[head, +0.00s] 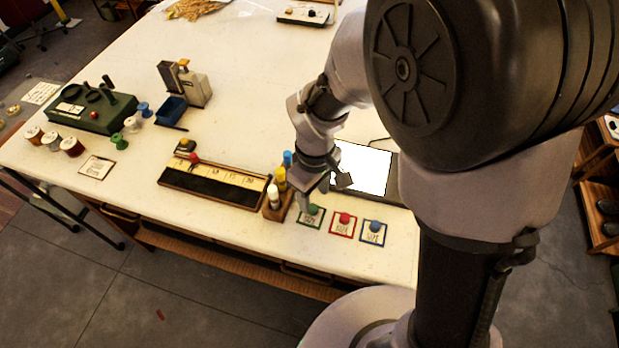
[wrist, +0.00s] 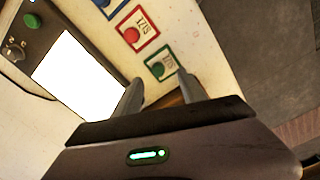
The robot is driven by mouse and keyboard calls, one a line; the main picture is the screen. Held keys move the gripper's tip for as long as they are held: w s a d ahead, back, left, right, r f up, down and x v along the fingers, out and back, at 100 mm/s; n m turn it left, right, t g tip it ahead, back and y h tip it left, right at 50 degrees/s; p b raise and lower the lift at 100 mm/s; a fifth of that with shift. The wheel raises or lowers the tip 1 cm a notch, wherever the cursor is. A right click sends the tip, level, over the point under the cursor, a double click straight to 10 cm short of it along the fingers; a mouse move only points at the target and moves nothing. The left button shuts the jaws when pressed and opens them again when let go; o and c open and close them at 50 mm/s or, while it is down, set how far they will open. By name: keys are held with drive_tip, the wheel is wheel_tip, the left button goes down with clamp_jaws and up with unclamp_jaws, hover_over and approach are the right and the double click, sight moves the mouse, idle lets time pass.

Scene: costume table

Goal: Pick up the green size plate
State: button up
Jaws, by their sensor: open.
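The green size plate (head: 310,217) lies flat on the white table near its front edge, a white card with a green border and a round green knob. In the wrist view the green size plate (wrist: 161,64) lies just beyond my fingertips. My gripper (head: 318,188) is open and empty, just above and behind the plate in the head view. In the wrist view my gripper (wrist: 158,78) has its two fingers apart, with the plate's near corner close to the right fingertip. I cannot tell the exact height above the plate.
A red size plate (head: 342,224) and a blue size plate (head: 372,232) lie in a row to the right. A wooden holder (head: 276,207) with several bottles stands close on the left. A lit white panel (head: 362,169) lies behind. The table's front edge is near.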

sight(314, 208)
drive_tip(key=f, duration=0.2)
drive_tip(key=f+b, duration=0.1)
drive_tip(key=f, duration=0.1)
drive_tip(key=f+b, duration=0.1)
drive_tip(key=f, duration=0.1)
drive_tip(key=shift+w+d+f, duration=0.1)
drive_tip(key=shift+w, duration=0.15)
clamp_jaws()
